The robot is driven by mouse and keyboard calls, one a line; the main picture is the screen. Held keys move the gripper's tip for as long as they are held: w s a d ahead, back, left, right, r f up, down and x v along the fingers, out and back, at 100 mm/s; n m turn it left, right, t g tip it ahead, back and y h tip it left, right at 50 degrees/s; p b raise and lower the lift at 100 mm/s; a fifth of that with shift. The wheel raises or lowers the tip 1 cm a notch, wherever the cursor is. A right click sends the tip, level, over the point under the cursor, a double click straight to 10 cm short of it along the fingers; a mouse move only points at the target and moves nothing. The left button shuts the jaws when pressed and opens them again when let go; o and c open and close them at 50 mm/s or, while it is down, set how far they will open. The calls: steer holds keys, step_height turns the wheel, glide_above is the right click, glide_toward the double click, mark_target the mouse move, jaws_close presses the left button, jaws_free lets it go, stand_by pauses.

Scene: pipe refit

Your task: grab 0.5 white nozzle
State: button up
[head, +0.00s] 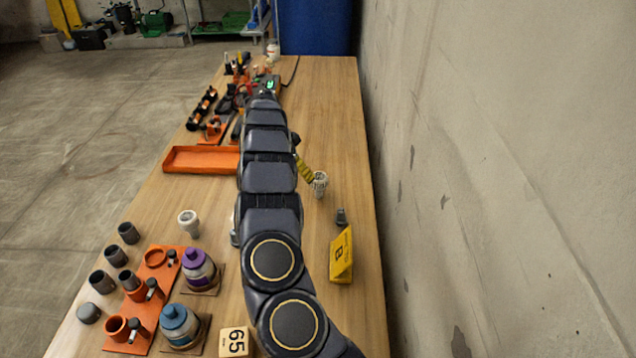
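A white nozzle (320,183) with slots or holes stands on the right half of the table, just right of my arm. A second white piece (188,222), nozzle-like with a wide round top, stands left of my arm. A yellow ribbed part (306,172) slants out from behind my arm and ends at the slotted nozzle. I cannot tell if it touches the nozzle or belongs to my gripper. The rest of the gripper is hidden behind my arm, so its opening and any hold do not show. No size marking is readable on either white piece.
A small dark grey fitting (341,217) and a yellow sign (341,256) stand at right. Purple-topped (199,268) and blue-topped (180,325) bottles, orange holders and grey pipe pieces fill the front left. An orange tray (202,167) lies further back. A concrete wall borders the right.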

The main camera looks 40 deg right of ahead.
mark_target(316, 180)
steer(key=shift+m+h, duration=0.6)
steer(key=shift+m, duration=0.1)
steer(key=d, duration=0.1)
steer(key=d+f, duration=0.1)
steer(key=d, duration=0.1)
steer(key=s+d+f, duration=0.1)
steer(key=d, duration=0.1)
steer(key=shift+s+f, duration=0.1)
steer(key=x, duration=0.7)
steer(key=shift+s+f, duration=0.15)
steer(key=shift+f, duration=0.2)
steer(key=c, duration=1.2)
